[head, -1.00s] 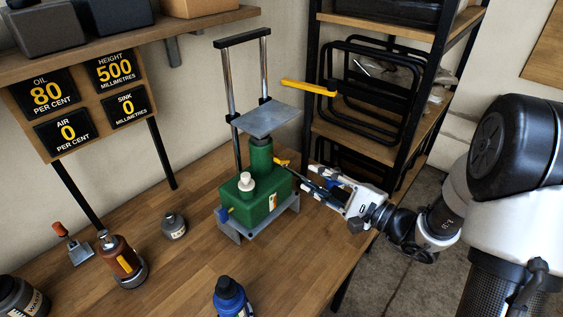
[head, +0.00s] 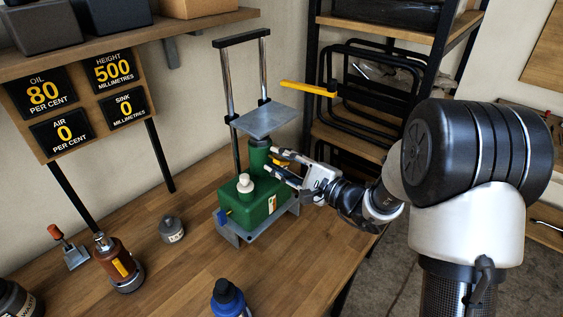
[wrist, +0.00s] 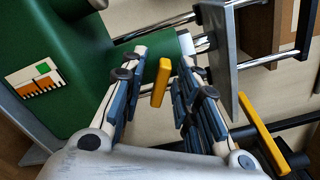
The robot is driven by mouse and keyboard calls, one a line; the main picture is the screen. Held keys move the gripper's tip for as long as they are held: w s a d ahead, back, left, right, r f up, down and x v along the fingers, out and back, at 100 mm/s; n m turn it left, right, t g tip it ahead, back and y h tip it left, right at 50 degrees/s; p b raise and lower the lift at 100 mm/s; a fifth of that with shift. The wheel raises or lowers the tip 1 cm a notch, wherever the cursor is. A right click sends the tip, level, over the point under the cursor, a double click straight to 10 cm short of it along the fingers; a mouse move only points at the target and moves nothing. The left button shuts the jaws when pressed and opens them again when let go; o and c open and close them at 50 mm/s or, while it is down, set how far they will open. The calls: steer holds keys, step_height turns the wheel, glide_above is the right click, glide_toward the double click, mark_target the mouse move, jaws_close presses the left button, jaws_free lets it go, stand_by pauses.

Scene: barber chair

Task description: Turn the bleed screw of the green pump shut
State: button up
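The green pump (head: 252,205) stands upright in a grey base on the wooden bench, with a white cap (head: 245,183) on top. A small yellow handle (wrist: 160,82) stands out near its green cylinder; it also shows at the cylinder's right in the head view (head: 281,163). I cannot tell for certain that this is the bleed screw. A blue knob (head: 222,216) sits low on the pump's left end. My gripper (head: 274,161) is open at the pump's right. In the wrist view its fingers (wrist: 164,68) stand on either side of the yellow handle, with gaps showing.
A grey plate (head: 268,120) on chrome posts sits just above my gripper. A long yellow lever (head: 308,88) sticks out behind. A blue-capped bottle (head: 229,298), a brown oil can (head: 118,266) and a small jar (head: 171,229) stand on the bench. A black-framed shelf stands behind.

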jaws_close()
steer(key=shift+m, duration=0.4)
steer(key=m+p, duration=0.2)
steer(key=m, duration=0.3)
steer(key=shift+m, duration=0.3)
steer(key=m+p, duration=0.3)
steer(key=m, duration=0.2)
steer(key=shift+p, duration=0.3)
steer(key=shift+m, duration=0.3)
steer(key=shift+o, duration=0.3)
jaws_free()
